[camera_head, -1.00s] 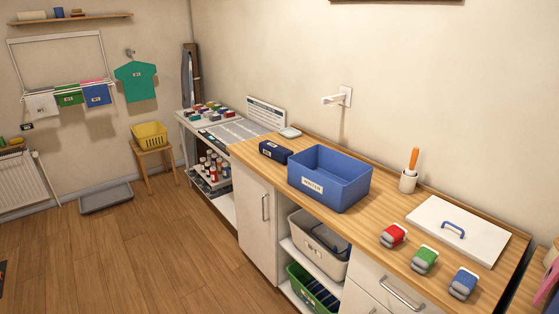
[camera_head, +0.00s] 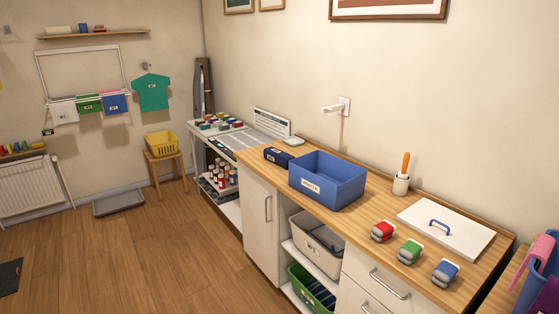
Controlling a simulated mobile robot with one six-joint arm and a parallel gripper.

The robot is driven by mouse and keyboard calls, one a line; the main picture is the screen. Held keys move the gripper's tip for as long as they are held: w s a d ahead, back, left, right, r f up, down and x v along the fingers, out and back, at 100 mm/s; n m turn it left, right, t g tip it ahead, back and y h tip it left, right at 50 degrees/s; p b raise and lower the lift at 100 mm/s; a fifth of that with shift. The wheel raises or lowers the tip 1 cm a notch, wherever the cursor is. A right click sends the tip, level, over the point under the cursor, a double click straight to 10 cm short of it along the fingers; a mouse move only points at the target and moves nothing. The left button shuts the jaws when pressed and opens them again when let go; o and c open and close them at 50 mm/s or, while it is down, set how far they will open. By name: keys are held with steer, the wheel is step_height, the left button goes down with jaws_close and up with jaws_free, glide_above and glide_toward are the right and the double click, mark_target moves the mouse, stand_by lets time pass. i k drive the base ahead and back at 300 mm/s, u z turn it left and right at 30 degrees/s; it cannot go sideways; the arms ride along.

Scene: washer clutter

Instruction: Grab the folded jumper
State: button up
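I cannot tell whether any is the folded jumper. A blue labelled bin (camera_head: 336,188) stands on the counter. A green basket (camera_head: 300,284) with dark striped contents and a beige basket (camera_head: 303,233) sit on shelves below. A blue tub (camera_head: 537,262) at the right edge holds pink cloth (camera_head: 545,245). My gripper is not in view.
The wooden floor at left (camera_head: 130,255) is mostly clear.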

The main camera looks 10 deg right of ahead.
mark_target(281, 158)
steer(key=u, duration=0.6)
steer(key=i, duration=0.8)
steer(key=u, duration=0.8)
steer(key=i, duration=2.35)
steer(key=z, duration=1.2)
steer(key=i, duration=0.6)
steer(key=z, duration=0.3)
